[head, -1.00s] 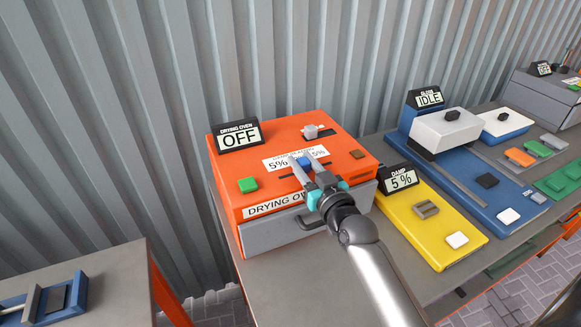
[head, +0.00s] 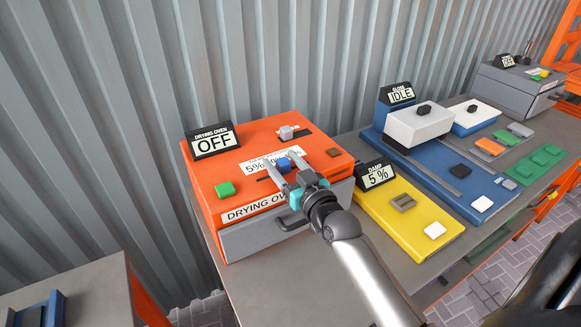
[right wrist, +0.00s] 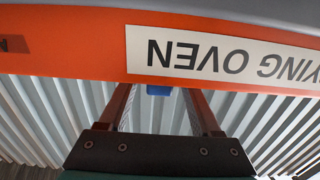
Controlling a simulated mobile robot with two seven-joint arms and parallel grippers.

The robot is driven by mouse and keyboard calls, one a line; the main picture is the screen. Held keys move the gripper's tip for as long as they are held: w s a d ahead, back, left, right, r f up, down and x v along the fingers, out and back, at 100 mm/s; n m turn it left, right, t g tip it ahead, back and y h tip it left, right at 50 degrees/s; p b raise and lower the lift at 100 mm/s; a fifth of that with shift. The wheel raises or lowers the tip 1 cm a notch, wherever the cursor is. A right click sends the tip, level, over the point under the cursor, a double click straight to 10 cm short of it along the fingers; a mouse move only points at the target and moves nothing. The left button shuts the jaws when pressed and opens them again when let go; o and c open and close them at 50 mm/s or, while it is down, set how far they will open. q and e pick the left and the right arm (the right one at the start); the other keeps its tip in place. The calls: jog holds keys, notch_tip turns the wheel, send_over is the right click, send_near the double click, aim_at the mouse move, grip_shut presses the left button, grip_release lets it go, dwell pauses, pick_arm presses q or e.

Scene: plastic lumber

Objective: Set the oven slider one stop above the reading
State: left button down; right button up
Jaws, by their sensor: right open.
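The orange drying oven (head: 235,180) stands on the grey bench, and its display (head: 213,141) reads OFF. A blue slider knob (head: 284,163) sits on its top by a white scale label (head: 258,166) marked 5% at its left; the rest is partly hidden. My right gripper (head: 285,165) is open, its fingers on either side of the blue knob. The right wrist view shows the knob (right wrist: 158,90) between the fingers with gaps beside it. The yellow damp meter (head: 410,220) has a display (head: 376,175) reading 5 %.
The oven top also has a green button (head: 225,190), a brown button (head: 333,152) and a grey-white knob (head: 287,132). A blue machine (head: 440,165) reading IDLE stands right of the damp meter. A corrugated wall stands behind.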

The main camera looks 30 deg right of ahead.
jog(key=s, duration=1.5)
jog(key=shift+a, duration=0.4)
jog(key=shift+s, duration=0.1)
